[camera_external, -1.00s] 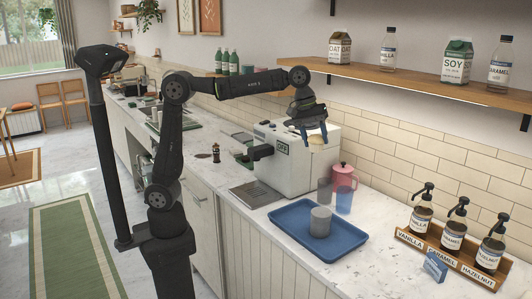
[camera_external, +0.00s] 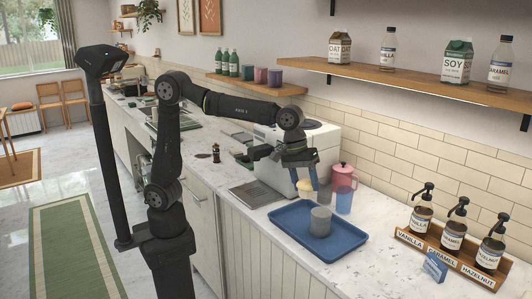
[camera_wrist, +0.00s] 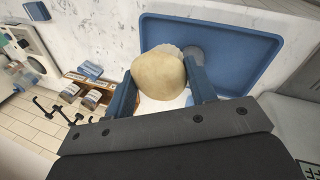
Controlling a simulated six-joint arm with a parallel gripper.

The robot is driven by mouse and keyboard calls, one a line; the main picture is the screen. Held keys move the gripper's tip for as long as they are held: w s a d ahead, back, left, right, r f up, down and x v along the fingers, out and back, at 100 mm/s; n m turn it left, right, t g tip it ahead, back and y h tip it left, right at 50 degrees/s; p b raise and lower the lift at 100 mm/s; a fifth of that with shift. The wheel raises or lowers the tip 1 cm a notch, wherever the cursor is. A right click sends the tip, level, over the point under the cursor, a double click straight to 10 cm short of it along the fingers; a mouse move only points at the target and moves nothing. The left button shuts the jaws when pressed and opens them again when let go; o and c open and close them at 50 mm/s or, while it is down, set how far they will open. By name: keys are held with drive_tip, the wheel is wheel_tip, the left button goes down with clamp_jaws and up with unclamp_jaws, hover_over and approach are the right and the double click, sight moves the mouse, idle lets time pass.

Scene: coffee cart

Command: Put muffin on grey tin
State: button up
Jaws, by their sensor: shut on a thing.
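My gripper (camera_external: 303,180) is shut on a pale, round-topped muffin (camera_external: 305,189) and holds it in the air above the back left part of the blue tray. In the wrist view the muffin (camera_wrist: 160,76) sits between the two blue fingers. The grey tin (camera_external: 320,221) stands upright on the blue tray (camera_external: 346,243), a little below and to the right of the muffin in the external view. In the wrist view the tin (camera_wrist: 195,53) is partly hidden behind the muffin and a finger.
Behind the tray stand a clear blue cup (camera_external: 344,200) and a pink lidded pot (camera_external: 342,177). The white coffee machine (camera_external: 275,172) is at the left. A rack of pump bottles (camera_external: 451,246) is at the right. The tray's right side is empty.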

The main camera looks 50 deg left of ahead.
drive_tip(key=w+a+f, duration=0.1)
drive_tip(key=w+f, duration=0.1)
drive_tip(key=w, duration=0.1)
drive_tip(key=w+a+f, duration=0.1)
drive_tip(key=w+f, duration=0.2)
drive_tip(key=w, duration=0.1)
drive_tip(key=w+a+f, duration=0.1)
drive_tip(key=w+f, duration=0.1)
drive_tip(key=w, duration=0.2)
drive_tip(key=shift+w+f, duration=0.1)
drive_tip(key=shift+f, duration=2.2)
drive_tip(key=shift+f, duration=0.1)
drive_tip(key=o, duration=1)
drive_tip(key=v, duration=1.2)
drive_tip(key=shift+a, duration=0.1)
